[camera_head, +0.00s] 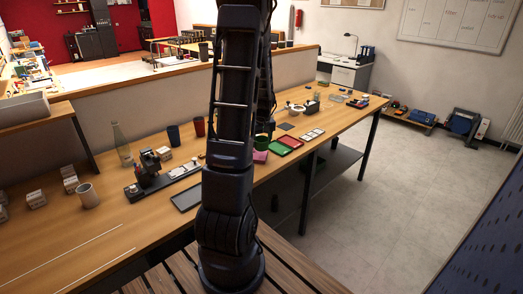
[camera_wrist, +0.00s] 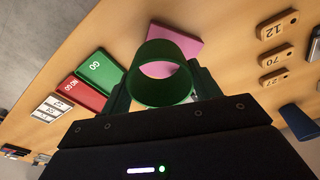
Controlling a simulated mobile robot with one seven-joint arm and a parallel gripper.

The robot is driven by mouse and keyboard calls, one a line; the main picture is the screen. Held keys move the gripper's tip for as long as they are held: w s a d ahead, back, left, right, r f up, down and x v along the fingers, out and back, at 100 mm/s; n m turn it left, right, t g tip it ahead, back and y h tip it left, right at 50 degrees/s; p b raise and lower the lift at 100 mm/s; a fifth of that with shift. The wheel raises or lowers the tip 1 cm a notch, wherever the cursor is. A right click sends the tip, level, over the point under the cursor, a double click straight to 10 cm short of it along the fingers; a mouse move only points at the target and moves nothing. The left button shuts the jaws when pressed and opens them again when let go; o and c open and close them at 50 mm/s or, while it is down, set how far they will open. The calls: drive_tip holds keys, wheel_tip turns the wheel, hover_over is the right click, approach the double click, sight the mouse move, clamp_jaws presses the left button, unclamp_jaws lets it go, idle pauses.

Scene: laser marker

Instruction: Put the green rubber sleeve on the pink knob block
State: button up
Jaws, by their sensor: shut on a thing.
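The green rubber sleeve (camera_wrist: 150,92) is an open ring held between the two fingers of my gripper (camera_wrist: 163,90) in the wrist view. The pink knob block (camera_wrist: 182,36) lies on the table beyond the sleeve and is partly hidden by it; some pink shows through the ring. The knob itself cannot be made out. In the head view the sleeve (camera_head: 261,142) appears just above the pink block (camera_head: 260,157), and my arm covers part of this area. The sleeve looks apart from the block, but the exact gap cannot be told.
A green GO tray (camera_wrist: 100,68) and a red NO GO tray (camera_wrist: 80,95) lie beside the block, with white cards (camera_wrist: 52,108) past them. Numbered wooden tags (camera_wrist: 277,27) lie on the other side. A dark cup (camera_head: 199,126) stands on the table in the head view.

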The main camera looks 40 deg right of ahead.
drive_tip(key=shift+f, duration=2.4)
drive_tip(key=shift+f, duration=0.15)
drive_tip(key=o, duration=1)
drive_tip(key=shift+c, duration=0.2)
wheel_tip(320, 180, up, 12)
drive_tip(key=s, duration=0.1)
drive_tip(key=shift+s+a, duration=0.15)
drive_tip(key=shift+a, duration=0.15)
drive_tip(key=w+a+r+n, duration=0.1)
drive_tip(key=a+r, duration=0.3)
drive_tip(key=a, duration=0.4)
drive_tip(key=w+a+r+t, duration=0.1)
drive_tip(key=a+r, duration=0.4)
drive_tip(key=a, duration=0.4)
drive_tip(key=w+a+r+n, duration=0.15)
drive_tip(key=a+r, duration=0.25)
drive_tip(key=a, duration=0.4)
drive_tip(key=s+a+r+n+t, duration=0.1)
drive_tip(key=s+a+r, duration=0.1)
drive_tip(key=s+a, duration=0.4)
drive_tip(key=s+a+r+t, duration=0.1)
drive_tip(key=s+a+r, duration=0.2)
drive_tip(key=a, duration=1)
drive_tip(key=s, duration=0.3)
drive_tip(key=shift+s+n+y, duration=0.15)
drive_tip(key=shift+n+y, duration=0.15)
drive_tip(key=shift+n, duration=0.05)
